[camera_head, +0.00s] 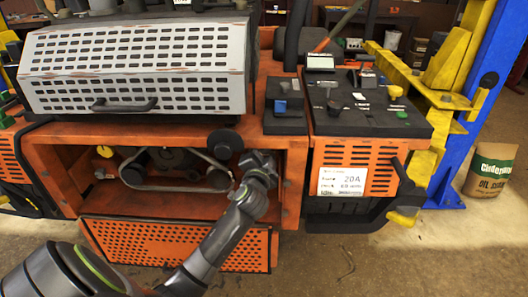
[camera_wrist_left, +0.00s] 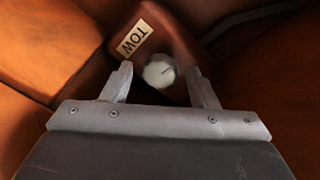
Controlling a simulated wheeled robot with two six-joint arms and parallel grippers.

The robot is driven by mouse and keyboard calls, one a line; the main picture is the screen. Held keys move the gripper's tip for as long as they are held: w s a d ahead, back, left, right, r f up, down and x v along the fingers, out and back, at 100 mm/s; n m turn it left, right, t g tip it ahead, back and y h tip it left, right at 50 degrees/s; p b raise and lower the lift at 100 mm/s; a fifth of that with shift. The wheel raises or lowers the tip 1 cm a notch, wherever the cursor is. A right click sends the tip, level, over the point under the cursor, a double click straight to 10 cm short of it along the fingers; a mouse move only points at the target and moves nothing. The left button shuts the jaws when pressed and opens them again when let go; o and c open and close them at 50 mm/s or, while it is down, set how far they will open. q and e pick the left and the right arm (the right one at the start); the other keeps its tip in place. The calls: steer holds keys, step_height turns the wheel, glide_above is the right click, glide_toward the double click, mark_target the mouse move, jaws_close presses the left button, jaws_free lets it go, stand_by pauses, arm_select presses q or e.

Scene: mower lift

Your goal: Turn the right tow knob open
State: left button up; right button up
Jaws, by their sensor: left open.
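The tow knob (camera_wrist_left: 159,72) is a pale round knob with a short dark line on its face. It sits on a reddish-brown bracket beside a cream label (camera_wrist_left: 133,38) reading TOW. My left gripper (camera_wrist_left: 160,68) is open, with one finger on each side of the knob and a visible gap to it. How deep the fingertips reach past the knob I cannot tell. In the head view, my left arm reaches into the right side of the orange mower's open bay (camera_head: 290,190); its fingers and this knob are hidden there. My right gripper is not in view.
A yellow round knob (camera_head: 104,151) shows at the bay's left side, near a belt and pulleys (camera_head: 160,172). An orange perforated panel (camera_head: 180,243) leans below the bay. A blue and yellow lift post (camera_head: 478,100) stands at right, with an oil bag (camera_head: 491,170) beyond.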

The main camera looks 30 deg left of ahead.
arm_select(q)
steer(key=shift+w+a, duration=0.1)
steer(key=shift+w, duration=0.05)
steer(key=shift+c, duration=0.2)
steer(key=c, duration=0.9)
steer(key=shift+f+n+b, duration=0.2)
steer(key=shift+n+b, duration=0.1)
steer(key=shift+b, duration=0.2)
steer(key=shift+c, duration=0.2)
steer(key=shift+r+n+b, duration=0.15)
steer(key=shift+n+b, duration=0.15)
steer(key=shift+n, duration=0.2)
steer(key=o, duration=1)
